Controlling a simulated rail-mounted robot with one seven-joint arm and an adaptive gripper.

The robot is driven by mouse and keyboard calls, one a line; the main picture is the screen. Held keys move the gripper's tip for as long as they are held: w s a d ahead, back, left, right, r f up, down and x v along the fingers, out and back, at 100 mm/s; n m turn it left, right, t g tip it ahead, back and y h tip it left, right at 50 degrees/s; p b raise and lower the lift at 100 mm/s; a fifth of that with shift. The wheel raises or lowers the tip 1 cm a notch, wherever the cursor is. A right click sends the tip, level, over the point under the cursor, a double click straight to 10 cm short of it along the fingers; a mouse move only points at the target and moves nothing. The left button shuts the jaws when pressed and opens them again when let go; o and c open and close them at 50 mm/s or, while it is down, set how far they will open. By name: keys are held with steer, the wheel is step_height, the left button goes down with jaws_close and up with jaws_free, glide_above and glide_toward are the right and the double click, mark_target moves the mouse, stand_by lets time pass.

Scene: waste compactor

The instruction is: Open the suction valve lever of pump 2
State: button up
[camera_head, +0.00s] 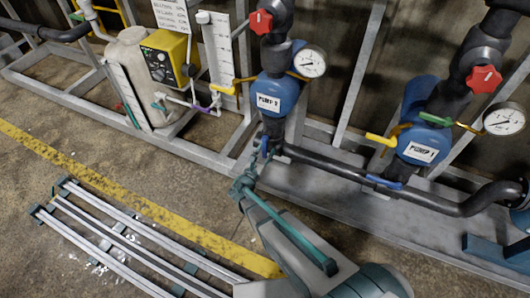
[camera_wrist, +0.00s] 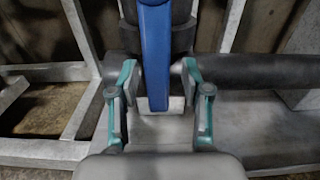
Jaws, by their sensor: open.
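Pump 2 (camera_head: 267,99) is the blue pump with the left "PUMP 2" label. Its blue valve lever (camera_head: 264,147) hangs down at the dark pipe below the pump. In the wrist view the blue lever (camera_wrist: 156,52) runs upright through the middle of the picture. My gripper (camera_head: 255,168) is at the lever, reaching in from the front. In the wrist view its open fingers (camera_wrist: 158,80) stand left and right of the lever, with a visible gap on each side. In the head view my gripper partly hides the lever's lower end.
Pump 1 (camera_head: 420,135) stands to the right, with another blue lever (camera_head: 384,181) lying along its pipe (camera_head: 335,170). Red valve knobs (camera_head: 261,21) and a gauge (camera_head: 310,62) sit above. Grey frame posts (camera_head: 358,75) stand behind.

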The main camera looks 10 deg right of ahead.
steer(key=v, duration=1.2)
stand_by(0.3)
